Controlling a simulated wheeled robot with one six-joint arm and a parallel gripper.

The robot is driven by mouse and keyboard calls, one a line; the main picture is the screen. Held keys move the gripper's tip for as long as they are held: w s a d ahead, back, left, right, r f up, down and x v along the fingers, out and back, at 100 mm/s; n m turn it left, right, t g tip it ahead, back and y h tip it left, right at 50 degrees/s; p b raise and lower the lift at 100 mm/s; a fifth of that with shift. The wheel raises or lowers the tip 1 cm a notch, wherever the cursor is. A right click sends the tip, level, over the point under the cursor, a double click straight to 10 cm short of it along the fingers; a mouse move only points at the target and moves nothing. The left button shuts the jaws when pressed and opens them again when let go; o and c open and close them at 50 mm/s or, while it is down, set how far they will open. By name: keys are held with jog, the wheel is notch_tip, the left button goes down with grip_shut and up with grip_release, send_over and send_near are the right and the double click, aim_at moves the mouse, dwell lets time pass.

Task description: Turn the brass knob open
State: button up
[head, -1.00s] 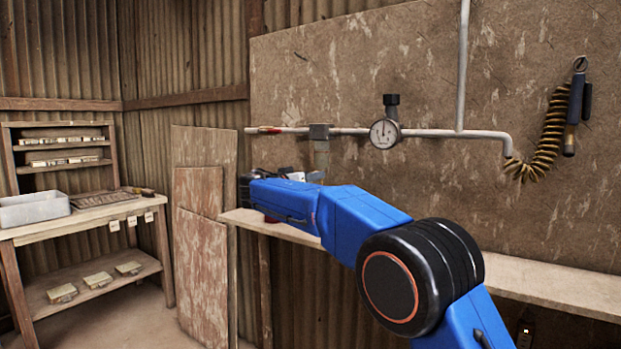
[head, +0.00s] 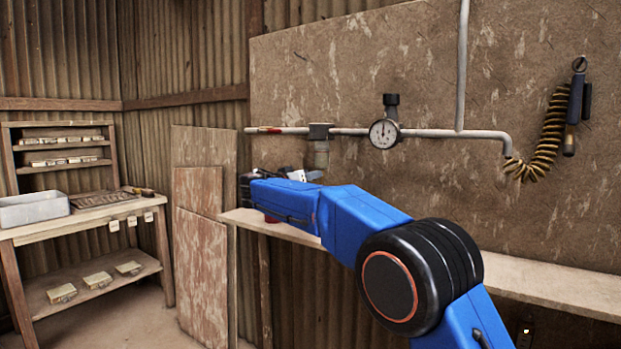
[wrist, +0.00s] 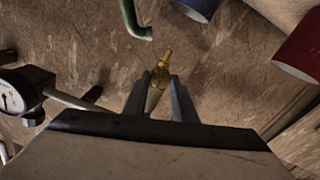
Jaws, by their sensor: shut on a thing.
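The brass knob (wrist: 157,84) shows in the wrist view, with a narrow tip pointing up and slightly right. My gripper (wrist: 160,77) has its two grey fingers on either side of it and is shut on it. In the head view my blue arm reaches left, and my gripper (head: 300,176) is near the shelf, below the pipe fitting. The knob is hidden there behind my arm and gripper.
A pressure gauge (head: 384,133) sits on the wall pipe (head: 440,133); the gauge also shows in the wrist view (wrist: 12,102). A red cylinder (wrist: 300,50) and a blue one (wrist: 197,8) are near the fingers. A wall shelf (head: 545,287) runs below my arm.

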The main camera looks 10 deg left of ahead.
jog(key=shift+a+f+n, duration=0.1)
jog(key=shift+n, duration=4)
jog(key=shift+a+f+n, duration=0.1)
jog(key=shift+n, duration=4.3)
jog(key=o, duration=1)
jog(key=shift+o, duration=0.2)
jog(key=v, duration=1.7)
jog(key=shift+s, duration=0.2)
